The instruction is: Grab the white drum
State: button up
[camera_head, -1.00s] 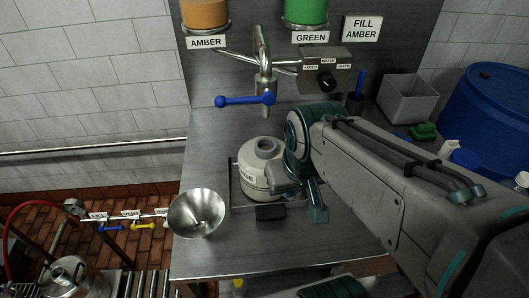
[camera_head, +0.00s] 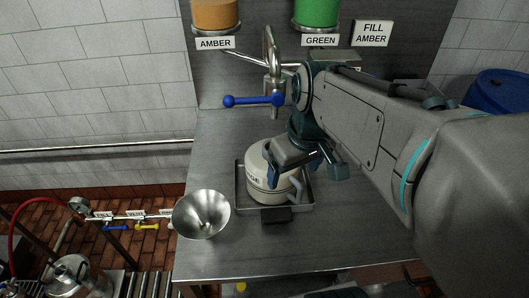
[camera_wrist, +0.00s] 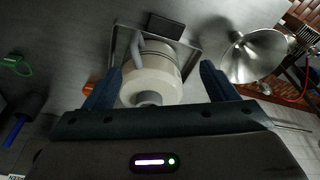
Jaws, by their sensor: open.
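The white drum (camera_head: 257,178) stands upright in a shallow metal tray (camera_head: 302,205) on the steel bench. My gripper (camera_head: 303,171) is over the drum's top and right side in the head view and hides part of it. In the wrist view the drum (camera_wrist: 153,82) lies between my two spread fingers (camera_wrist: 160,85), its round neck close to the palm. The gripper is open. I cannot tell whether either finger touches the drum.
A tap with a blue lever (camera_head: 253,101) rises behind the drum. The amber tank (camera_head: 215,14) and green tank (camera_head: 316,12) hang above.

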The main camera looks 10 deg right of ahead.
jog(key=w+d+r+n+g+y+b, duration=0.1)
jog(key=w+d+r+n+y+b, duration=0.25)
jog(key=w+n, duration=0.45)
jog(key=w+d+r+n+g+y+b, duration=0.2)
jog(key=w+d+n+y, duration=0.15)
jog(key=w+n, duration=0.35)
jog(key=shift+h, duration=0.5)
jog(key=x, duration=0.7)
jog(key=shift+w+f, duration=0.25)
jog(key=shift+f, duration=0.25)
jog(key=shift+d+f+p+x, duration=0.1)
jog(key=shift+d+p+x, duration=0.1)
jog(key=shift+x, duration=0.7)
jog(key=shift+d+f+p+x, duration=0.1)
jog(key=shift+p+x, duration=0.05)
jog(key=shift+x, duration=0.75)
jog(key=shift+d+f+p+x, duration=0.1)
jog(key=shift+p+x, duration=0.1)
jog(key=shift+x, duration=0.7)
jog(key=shift+r, duration=0.1)
grip_shut()
jog(key=shift+w+r, duration=0.1)
jog(key=shift+w, duration=0.05)
